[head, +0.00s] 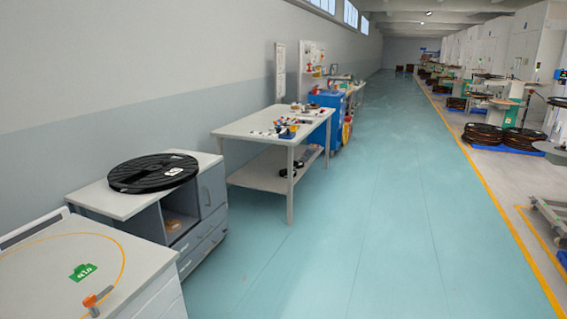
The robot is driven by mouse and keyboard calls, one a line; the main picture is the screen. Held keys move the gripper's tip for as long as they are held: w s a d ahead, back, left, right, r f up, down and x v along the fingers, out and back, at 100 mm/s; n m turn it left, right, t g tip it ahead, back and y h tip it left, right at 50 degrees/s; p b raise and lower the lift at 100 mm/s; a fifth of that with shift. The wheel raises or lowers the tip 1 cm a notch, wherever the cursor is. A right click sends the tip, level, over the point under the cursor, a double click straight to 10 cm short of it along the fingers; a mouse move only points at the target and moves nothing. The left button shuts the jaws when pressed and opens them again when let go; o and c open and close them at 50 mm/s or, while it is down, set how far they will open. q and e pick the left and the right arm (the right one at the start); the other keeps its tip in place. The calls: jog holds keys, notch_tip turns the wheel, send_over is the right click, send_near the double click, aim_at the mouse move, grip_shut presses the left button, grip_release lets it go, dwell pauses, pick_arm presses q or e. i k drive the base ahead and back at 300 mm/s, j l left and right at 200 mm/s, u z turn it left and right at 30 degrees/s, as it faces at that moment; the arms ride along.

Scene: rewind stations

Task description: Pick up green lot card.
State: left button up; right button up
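A small green card (83,271) with pale markings lies flat on the light grey top of the nearest station (40,285), at the lower left of the head view. It lies inside a curved orange line on that top. An orange-handled tool or lever (91,301) stands close to it, nearer to me. Neither of my grippers shows in the view.
A grey cabinet (205,222) beyond the station carries a black reel (153,173). A white worktable (245,127) with small items and a blue cabinet (329,101) stand farther along the wall. The teal floor (340,240) is clear. Several dark reels (483,137) stand at right.

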aim_at(83, 271)
jog(key=u, duration=1.45)
jog(key=i+l+u, duration=0.1)
jog(key=u, duration=0.45)
jog(key=i+l+u, duration=0.2)
jog(key=l, duration=0.3)
jog(key=i+l+u, duration=0.2)
jog(key=l, duration=0.3)
jog(key=l+u, duration=0.15)
jog(key=l, duration=0.35)
jog(key=i+l+u, duration=0.2)
jog(key=l, duration=0.4)
jog(key=k+j, duration=0.05)
